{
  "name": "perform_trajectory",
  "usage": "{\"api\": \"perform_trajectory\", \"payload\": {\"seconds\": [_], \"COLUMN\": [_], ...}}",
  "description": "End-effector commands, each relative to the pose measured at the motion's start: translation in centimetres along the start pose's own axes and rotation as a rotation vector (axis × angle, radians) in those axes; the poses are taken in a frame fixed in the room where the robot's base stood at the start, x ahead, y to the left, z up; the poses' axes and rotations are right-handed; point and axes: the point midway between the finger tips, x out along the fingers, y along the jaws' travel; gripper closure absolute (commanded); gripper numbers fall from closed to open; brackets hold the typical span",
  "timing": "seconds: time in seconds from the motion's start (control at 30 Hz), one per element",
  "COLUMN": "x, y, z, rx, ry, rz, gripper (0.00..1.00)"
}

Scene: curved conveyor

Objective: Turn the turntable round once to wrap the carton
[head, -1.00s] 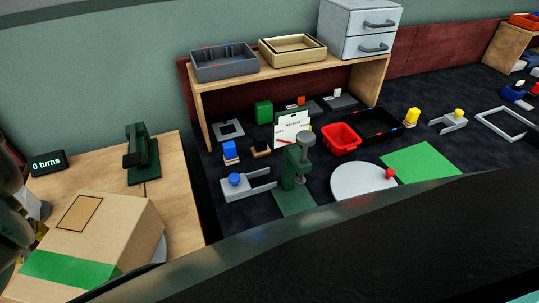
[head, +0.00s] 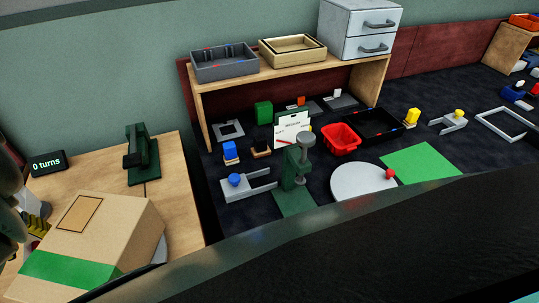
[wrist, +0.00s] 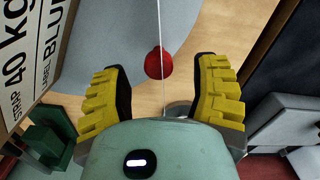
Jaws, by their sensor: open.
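The brown carton (head: 95,235) with a green band sits on the grey turntable (head: 161,250) at the lower left of the head view. Only a sliver of the disc shows there. In the wrist view the grey turntable disc (wrist: 130,45) fills the upper middle, with a red knob (wrist: 159,64) at its near edge. My gripper (wrist: 163,85) has its yellow fingers spread, one on each side of the knob's line. The knob appears just beyond the fingertips, not gripped. In the head view my gripper (head: 36,236) is partly cut off at the left edge, beside the carton.
A display (head: 48,163) reads "0 turns". A dark green device (head: 141,156) stands behind the carton. A white panel with black print (wrist: 32,40) is close on the left in the wrist view. A second bench with many items lies to the right, across a gap.

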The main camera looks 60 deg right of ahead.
Motion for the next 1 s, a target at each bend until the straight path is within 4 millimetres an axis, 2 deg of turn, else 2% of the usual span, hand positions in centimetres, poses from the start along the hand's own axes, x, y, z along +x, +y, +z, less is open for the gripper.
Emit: {"api": "perform_trajectory", "payload": {"seconds": [0.53,1.0], "x": [-4.8,-5.4], "y": [0.0,0.0], "z": [0.1,0.1], "rx": [0.0,0.0], "ry": [0.001,0.0], "rz": [-0.001,0.0], "gripper": [0.39,0.39]}}
